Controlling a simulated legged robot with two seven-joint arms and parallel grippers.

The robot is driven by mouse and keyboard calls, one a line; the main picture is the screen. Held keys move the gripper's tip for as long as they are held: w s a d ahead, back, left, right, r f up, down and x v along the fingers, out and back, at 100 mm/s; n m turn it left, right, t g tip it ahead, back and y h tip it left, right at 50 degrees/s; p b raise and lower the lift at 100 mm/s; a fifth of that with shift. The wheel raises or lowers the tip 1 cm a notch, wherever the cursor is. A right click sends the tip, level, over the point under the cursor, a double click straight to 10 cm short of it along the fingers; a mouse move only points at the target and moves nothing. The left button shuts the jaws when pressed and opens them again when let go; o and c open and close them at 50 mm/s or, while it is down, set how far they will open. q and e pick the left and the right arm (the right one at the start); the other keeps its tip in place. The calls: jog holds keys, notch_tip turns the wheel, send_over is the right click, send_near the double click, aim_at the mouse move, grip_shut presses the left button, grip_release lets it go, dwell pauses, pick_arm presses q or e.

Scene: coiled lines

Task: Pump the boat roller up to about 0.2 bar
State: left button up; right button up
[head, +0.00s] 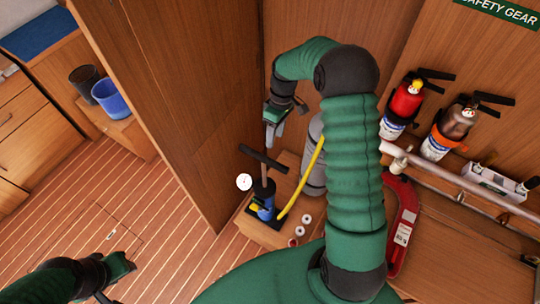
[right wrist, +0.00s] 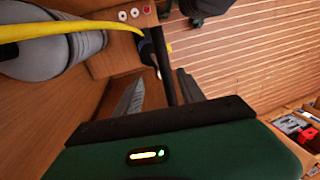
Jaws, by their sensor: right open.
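The pump has a black T-handle (head: 263,158), a blue body (head: 266,210) and a round white gauge (head: 244,182) beside it. It stands on a low wooden ledge. A yellow hose (head: 303,180) runs from the pump up to the grey boat roller (head: 315,155), which is partly hidden behind my right arm. My right gripper (head: 273,134) is open just above the handle. In the right wrist view the black handle bar (right wrist: 164,68) lies in line with the gap between the fingers; contact is not clear. My left gripper (head: 118,284) is low at the left, its jaws unclear.
Small white and red caps (head: 301,226) lie on the ledge by the pump. A wooden partition (head: 180,100) stands close on the left. Fire extinguishers (head: 403,105) and a red hooped item (head: 404,225) are at the right. The striped floor (head: 130,205) is clear.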

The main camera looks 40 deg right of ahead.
aim_at(269, 159)
jog(key=p+x, duration=0.1)
jog(key=x, duration=0.3)
jog(key=p+x, duration=0.1)
jog(key=x, duration=0.2)
jog(key=a+p+x, duration=0.1)
jog(key=x, duration=0.3)
jog(key=shift+a+f, duration=0.15)
jog(key=shift+f, duration=0.5)
jog(key=shift+d+f, duration=0.25)
jog(key=shift+d, duration=0.1)
jog(key=shift+a+r, duration=0.1)
jog(key=shift+a, duration=0.2)
jog(key=c, duration=0.9)
grip_shut()
pick_arm(q)
jog(key=r, duration=0.2)
jog(key=a+r, duration=0.1)
jog(key=shift+w+r, duration=0.1)
jog(key=shift+r, duration=0.25)
pick_arm(e)
jog(key=shift+d, duration=0.1)
